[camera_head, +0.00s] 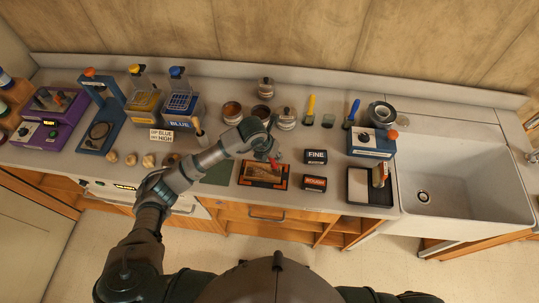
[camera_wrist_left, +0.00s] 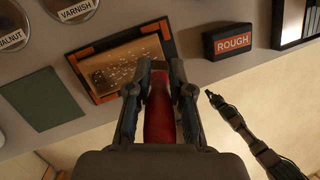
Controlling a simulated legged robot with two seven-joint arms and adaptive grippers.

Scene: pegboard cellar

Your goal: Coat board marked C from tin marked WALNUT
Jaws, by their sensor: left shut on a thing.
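A brown board (camera_head: 264,174) speckled with pale marks lies in a dark frame with orange edges at the counter's front; it also shows in the left wrist view (camera_wrist_left: 112,66). I cannot read a letter on it. My left gripper (camera_head: 268,152) is shut on a red handle (camera_wrist_left: 159,112) above the board's near side. The tin marked WALNUT (camera_wrist_left: 12,36) is partly cut off at the left wrist view's edge, left of the VARNISH tin (camera_wrist_left: 75,8). A dark jointed arm, perhaps my right (camera_wrist_left: 235,115), shows there; its jaws are unclear.
Blocks marked FINE (camera_head: 316,156) and ROUGH (camera_head: 314,184) lie right of the board. A green mat (camera_head: 218,172) is left of it. A black tray (camera_head: 369,187) and sink (camera_head: 465,175) lie further right. Several tins and machines stand behind.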

